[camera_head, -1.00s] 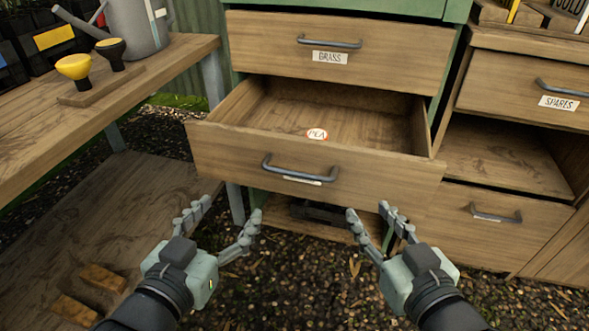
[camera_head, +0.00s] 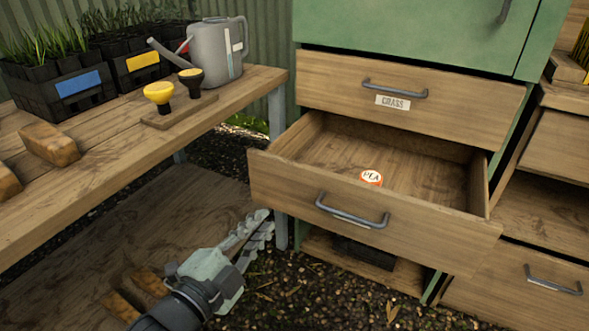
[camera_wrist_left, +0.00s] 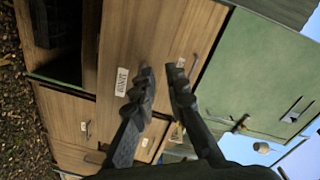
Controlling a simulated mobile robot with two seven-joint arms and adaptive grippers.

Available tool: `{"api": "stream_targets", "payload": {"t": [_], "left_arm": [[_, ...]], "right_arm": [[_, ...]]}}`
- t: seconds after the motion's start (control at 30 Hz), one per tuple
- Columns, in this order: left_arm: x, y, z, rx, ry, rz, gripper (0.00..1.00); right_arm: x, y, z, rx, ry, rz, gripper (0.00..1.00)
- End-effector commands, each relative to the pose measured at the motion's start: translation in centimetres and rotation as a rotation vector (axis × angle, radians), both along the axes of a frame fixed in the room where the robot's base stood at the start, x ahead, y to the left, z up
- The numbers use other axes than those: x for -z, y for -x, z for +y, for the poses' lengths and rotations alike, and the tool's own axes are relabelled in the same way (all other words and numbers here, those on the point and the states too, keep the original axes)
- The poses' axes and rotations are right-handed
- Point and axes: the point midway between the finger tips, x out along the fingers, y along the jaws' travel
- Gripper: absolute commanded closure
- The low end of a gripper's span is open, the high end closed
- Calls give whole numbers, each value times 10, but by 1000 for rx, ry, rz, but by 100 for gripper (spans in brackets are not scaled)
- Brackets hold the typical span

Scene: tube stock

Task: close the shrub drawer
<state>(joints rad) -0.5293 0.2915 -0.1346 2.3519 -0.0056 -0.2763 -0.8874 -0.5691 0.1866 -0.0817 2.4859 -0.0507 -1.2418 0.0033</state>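The open wooden drawer (camera_head: 430,230) sticks well out of the green cabinet, below the closed drawer labelled GRASS (camera_head: 410,105). Its grey bar handle (camera_head: 352,212) is on the front. The label under that handle is too slanted to read. A small round item marked PEA (camera_head: 371,177) is inside the drawer. My left gripper (camera_head: 258,226) is low, left of the drawer front and apart from it. Its fingers are apart and empty in the left wrist view (camera_wrist_left: 161,76), with wooden drawer fronts beyond. My right gripper is out of view.
A wooden bench (camera_head: 95,165) stands at the left with plant trays, a grey watering can (camera_head: 215,55) and yellow and black tools. Another wooden unit with a drawer (camera_head: 530,290) stands at the right. Gravel ground is free before the cabinet.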

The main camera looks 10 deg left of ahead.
Motion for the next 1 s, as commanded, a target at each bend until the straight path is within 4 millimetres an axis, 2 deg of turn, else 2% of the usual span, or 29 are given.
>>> {"api": "stream_targets", "payload": {"t": [0.03, 0.07, 0.13, 0.2, 0.3, 0.47, 0.8, 1.0], "left_arm": [[-6, -3, 7, 8, -124, -48, 96], [-7, -4, 10, 13, -192, -76, 100], [-10, -7, 15, 20, -320, -129, 100], [-11, -8, 19, 24, -406, -165, 100], [-12, -12, 21, 25, -462, -191, 100], [-13, -30, 16, 23, -466, -196, 100], [-12, -99, -2, 23, -464, -193, 100], [-12, -130, -11, 24, -463, -192, 100]], "right_arm": [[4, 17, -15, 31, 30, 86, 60], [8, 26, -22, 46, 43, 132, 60], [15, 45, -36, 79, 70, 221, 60], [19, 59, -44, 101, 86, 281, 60], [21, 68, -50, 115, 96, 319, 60], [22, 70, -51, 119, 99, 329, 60], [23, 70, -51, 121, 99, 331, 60], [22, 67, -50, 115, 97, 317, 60]]}}
